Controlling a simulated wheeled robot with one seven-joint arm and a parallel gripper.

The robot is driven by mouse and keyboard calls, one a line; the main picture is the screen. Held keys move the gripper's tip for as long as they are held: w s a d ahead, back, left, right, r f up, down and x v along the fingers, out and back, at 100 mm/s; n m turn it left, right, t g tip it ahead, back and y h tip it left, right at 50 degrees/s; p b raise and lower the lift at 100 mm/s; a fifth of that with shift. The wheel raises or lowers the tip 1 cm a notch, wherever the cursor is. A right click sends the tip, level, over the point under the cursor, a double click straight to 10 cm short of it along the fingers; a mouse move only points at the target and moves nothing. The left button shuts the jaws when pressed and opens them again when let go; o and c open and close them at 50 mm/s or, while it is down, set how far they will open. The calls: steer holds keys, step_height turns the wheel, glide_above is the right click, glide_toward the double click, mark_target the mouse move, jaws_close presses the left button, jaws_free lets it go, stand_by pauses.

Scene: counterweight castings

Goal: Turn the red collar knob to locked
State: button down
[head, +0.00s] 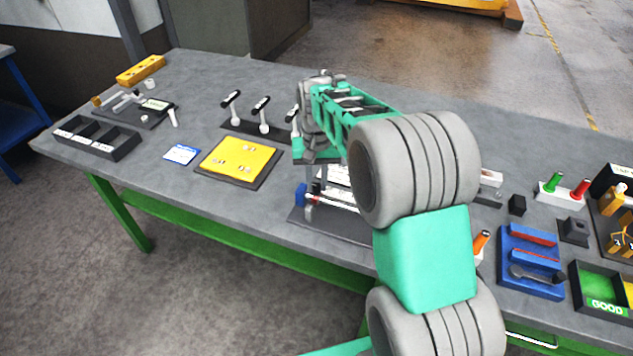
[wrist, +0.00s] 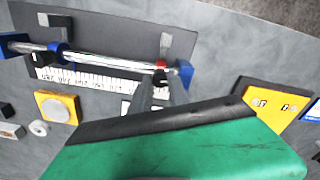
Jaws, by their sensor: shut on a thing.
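The red collar knob (wrist: 163,65) shows as a small red patch on a metal rod in the wrist view, near the blue block (wrist: 185,74) at the rod's right end. My gripper (wrist: 160,82) is at the collar, its dark fingers shut on it; the fingers cover much of it. The rod (wrist: 108,61) runs above a white printed scale (wrist: 85,79). In the head view the fixture (head: 343,224) stands near the table's front edge, partly hidden by my arm. The collar's lock marking cannot be read.
A yellow plate (head: 238,158) on a dark base lies left of the fixture. A row of levers (head: 262,128) stands behind it. A black divided tray (head: 97,138) is at far left, a blue tool holder (head: 530,265) at right. Grey table shows between them.

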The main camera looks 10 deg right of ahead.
mark_target(316, 185)
steer(key=shift+m, duration=0.9)
steer(key=c, duration=1.3)
jaws_free()
steer(key=shift+o, duration=0.2)
steer(key=shift+r, duration=0.15)
step_height(316, 185, up, 8)
steer(key=shift+a+f+b, duration=0.1)
steer(key=shift+f+b, duration=0.1)
steer(key=shift+b, duration=0.5)
